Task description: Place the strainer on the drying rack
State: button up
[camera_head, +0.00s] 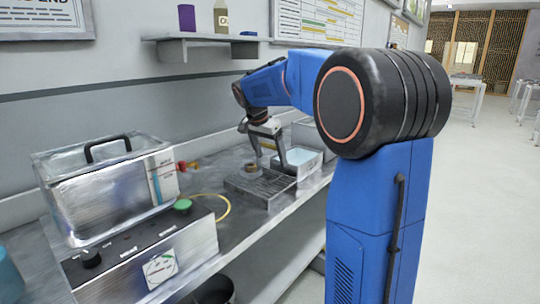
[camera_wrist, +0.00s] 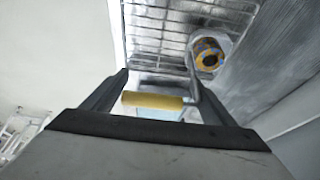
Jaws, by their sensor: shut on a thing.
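My gripper (camera_head: 268,157) is above the metal drying rack (camera_head: 260,192) on the counter, its fingers pointing down. In the wrist view, a yellow bar (camera_wrist: 152,100), seemingly the strainer's handle, lies between the two fingers (camera_wrist: 157,82), which are shut on it. The rest of the strainer is hard to make out. The wire rack also shows in the wrist view (camera_wrist: 160,32), beyond the fingertips. I cannot tell whether the strainer touches the rack.
A round thing with a yellow ring (camera_wrist: 208,59) is beside the rack's wires in the wrist view. A steel bath (camera_head: 105,190) stands at left, with red-tipped fittings (camera_head: 188,165) nearby. A pale tray (camera_head: 300,162) is behind the rack. A shelf (camera_head: 205,40) hangs above.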

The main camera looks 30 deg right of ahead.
dwell(0.3)
jog(key=o, duration=1.6)
jog(key=shift+f, duration=0.1)
jog(key=v, duration=1.1)
jog(key=s+a+f+n+t+y, duration=0.1)
jog(key=s+a+f+n, duration=0.25)
jog(key=s, duration=0.55)
jog(key=s+a+f+n+t+y, duration=0.1)
jog(key=s+a+f+n, duration=0.25)
jog(key=s, duration=0.55)
jog(key=s+a+f+n+y, duration=0.1)
jog(key=s+a+f+n, duration=0.2)
jog(key=s+f, duration=0.5)
jog(key=s+a+f+n+t+y, duration=0.1)
jog(key=s+a+f+n, duration=0.2)
jog(key=s+f, duration=0.5)
jog(key=shift+s+a+n, duration=0.3)
jog(key=shift+s+n, duration=0.2)
jog(key=shift+s, duration=0.05)
